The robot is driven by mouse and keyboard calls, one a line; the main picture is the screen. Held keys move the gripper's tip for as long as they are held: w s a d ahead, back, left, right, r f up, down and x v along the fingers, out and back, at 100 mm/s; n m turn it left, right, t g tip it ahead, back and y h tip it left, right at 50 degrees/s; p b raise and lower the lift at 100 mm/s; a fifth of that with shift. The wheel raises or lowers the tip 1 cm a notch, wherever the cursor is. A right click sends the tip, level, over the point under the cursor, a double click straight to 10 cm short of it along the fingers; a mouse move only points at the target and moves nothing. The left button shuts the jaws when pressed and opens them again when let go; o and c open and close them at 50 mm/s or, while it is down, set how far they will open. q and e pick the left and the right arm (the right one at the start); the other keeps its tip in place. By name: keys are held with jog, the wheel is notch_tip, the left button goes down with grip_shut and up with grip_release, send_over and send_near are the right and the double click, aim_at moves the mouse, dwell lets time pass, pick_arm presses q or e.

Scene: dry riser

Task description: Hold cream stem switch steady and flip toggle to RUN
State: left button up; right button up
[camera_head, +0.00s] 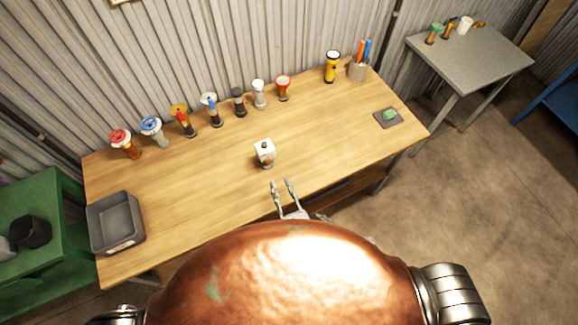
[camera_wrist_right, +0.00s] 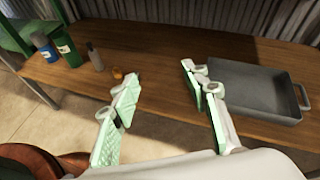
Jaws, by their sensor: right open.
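The cream stem switch (camera_head: 264,148) stands upright near the middle of the wooden bench in the head view. It has a pale blocky head with a small dark toggle on top and a darker base. The toggle's setting is too small to read. My right gripper (camera_wrist_right: 162,92) is open and empty in the right wrist view, over a wooden surface. The switch does not show there.
Several valves and fittings, including a red-topped one (camera_head: 120,138), line the bench's back. The wrist view shows another grey tray (camera_wrist_right: 262,78) and bottles (camera_wrist_right: 66,48). Bench around the switch is clear.

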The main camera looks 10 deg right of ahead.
aim_at(269, 164)
jog(key=w+a+r+m+t+y, duration=0.1)
jog(key=w+r, duration=0.2)
jog(key=r, duration=0.3)
jog(key=w+a+r+m+t+y, duration=0.1)
jog(key=w+r+m, duration=0.1)
jog(key=r, duration=0.5)
jog(key=w+a+r+m+t+y, duration=0.1)
jog(key=w+a+r+t+y, duration=0.1)
jog(key=w+r, duration=0.2)
notch_tip(269, 164, up, 2)
jog(key=shift+a+r+m, duration=0.1)
jog(key=shift+r+m, duration=0.05)
jog(key=shift+m, duration=0.25)
jog(key=w+a+n+g, duration=0.1)
jog(key=w+a, duration=0.1)
jog(key=w, duration=0.1)
jog(key=w+a+n+g+y, duration=0.1)
jog(key=w+a+n, duration=0.1)
jog(key=w, duration=0.1)
jog(key=w+a+n, duration=0.1)
jog(key=w+a, duration=0.1)
jog(key=w, duration=0.2)
jog(key=shift+a+r+g, duration=0.15)
jog(key=shift+a+g, duration=0.25)
jog(key=shift+n, duration=0.3)
jog(key=shift+x, duration=4.15)
jog(key=shift+r, duration=0.15)
jog(key=shift+c, duration=0.6)
jog(key=shift+d, duration=0.1)
grip_shut()
